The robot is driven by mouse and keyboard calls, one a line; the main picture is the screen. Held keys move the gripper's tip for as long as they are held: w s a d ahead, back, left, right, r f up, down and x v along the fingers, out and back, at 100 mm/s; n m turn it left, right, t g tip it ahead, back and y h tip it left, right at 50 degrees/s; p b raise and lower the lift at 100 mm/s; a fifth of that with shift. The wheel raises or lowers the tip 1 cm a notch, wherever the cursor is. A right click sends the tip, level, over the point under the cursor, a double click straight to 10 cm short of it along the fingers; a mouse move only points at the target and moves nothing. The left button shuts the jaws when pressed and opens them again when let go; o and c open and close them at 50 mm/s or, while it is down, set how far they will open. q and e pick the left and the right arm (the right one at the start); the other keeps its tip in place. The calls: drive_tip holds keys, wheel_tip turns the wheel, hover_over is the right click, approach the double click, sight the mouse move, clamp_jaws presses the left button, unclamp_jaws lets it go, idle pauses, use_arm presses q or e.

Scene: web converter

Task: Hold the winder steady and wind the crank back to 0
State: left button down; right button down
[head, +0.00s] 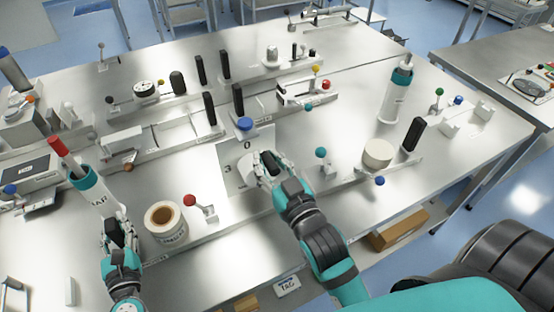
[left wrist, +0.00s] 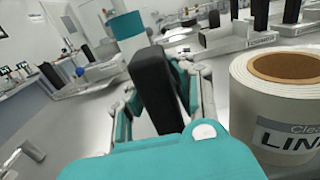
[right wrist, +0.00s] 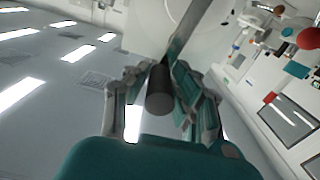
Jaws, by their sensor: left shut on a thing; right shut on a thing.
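The plate with the printed numbers 0 and 3 (head: 229,170) lies near the middle of the table, with a blue knob (head: 245,124) at its far edge. My right gripper (head: 262,168) is shut on the crank's dark round handle (right wrist: 160,98), over the plate's right side. A metal crank arm (right wrist: 188,35) runs from the handle in the right wrist view. My left gripper (head: 120,228) is shut on a black upright grip (left wrist: 155,85) at the table's near left. A white cylinder with teal bands (head: 92,190) and a red tip stands behind that grip. The crank's pointer is hidden.
A label roll (head: 165,220) stands just right of my left gripper, beside a red knob (head: 190,200). A white round drum (head: 377,152) and black post (head: 414,134) stand to the right. Rows of fixtures fill the back. Bare tabletop lies near the front right.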

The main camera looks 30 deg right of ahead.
use_arm(q)
drive_tip(key=shift+s+f, duration=0.15)
drive_tip(key=shift+f, duration=0.4)
use_arm(e)
drive_tip(key=shift+a+n, duration=0.65)
drive_tip(key=shift+n, duration=0.35)
drive_tip(key=c, duration=1.1)
unclamp_jaws()
drive_tip(key=s, duration=1.2)
drive_tip(key=shift+s, duration=0.1)
use_arm(q)
drive_tip(key=shift+r+p, duration=0.3)
use_arm(e)
drive_tip(key=shift+r, duration=0.25)
use_arm(q)
drive_tip(key=c, duration=1.4)
unclamp_jaws()
drive_tip(key=o, duration=0.3)
drive_tip(key=shift+r, duration=0.2)
